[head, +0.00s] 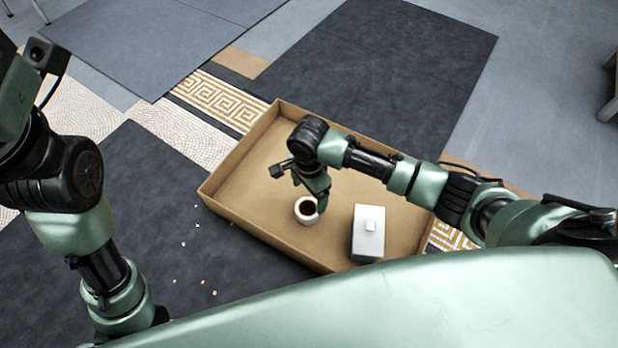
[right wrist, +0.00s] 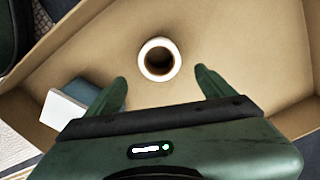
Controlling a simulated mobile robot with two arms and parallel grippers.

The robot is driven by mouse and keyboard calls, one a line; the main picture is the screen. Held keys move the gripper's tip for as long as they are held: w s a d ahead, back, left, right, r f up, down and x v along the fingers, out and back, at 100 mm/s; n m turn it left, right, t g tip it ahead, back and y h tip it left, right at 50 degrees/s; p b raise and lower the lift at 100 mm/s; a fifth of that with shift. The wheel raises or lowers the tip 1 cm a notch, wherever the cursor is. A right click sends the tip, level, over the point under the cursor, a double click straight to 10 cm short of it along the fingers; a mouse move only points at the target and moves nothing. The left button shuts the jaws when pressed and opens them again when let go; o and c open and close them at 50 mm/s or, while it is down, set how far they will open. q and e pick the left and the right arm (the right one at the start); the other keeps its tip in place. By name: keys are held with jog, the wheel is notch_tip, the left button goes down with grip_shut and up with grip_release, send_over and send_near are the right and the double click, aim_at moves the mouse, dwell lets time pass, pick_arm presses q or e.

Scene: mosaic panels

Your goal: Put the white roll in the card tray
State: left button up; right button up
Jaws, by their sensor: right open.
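The white roll (head: 307,210) stands on end inside the card tray (head: 252,152), on its floor left of the middle. Its dark centre hole faces up. In the right wrist view the roll (right wrist: 158,59) lies just beyond and between the two fingertips, with the tray floor (right wrist: 225,40) around it. My right gripper (head: 318,196) is over the tray, close above the roll; its fingers (right wrist: 160,82) are apart with nothing between them. I cannot tell whether one finger touches the roll. My left arm is at the left edge of the head view; its fingers are out of the frame.
A white and grey-blue box (head: 367,236) with a small white piece on top stands in the tray, right of the roll; it also shows in the right wrist view (right wrist: 72,108). Low card walls surround the tray. Small pale chips (head: 203,282) lie on the dark panel to the left.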

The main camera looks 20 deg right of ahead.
jog(key=shift+r+p, duration=0.7)
jog(key=shift+r, duration=1)
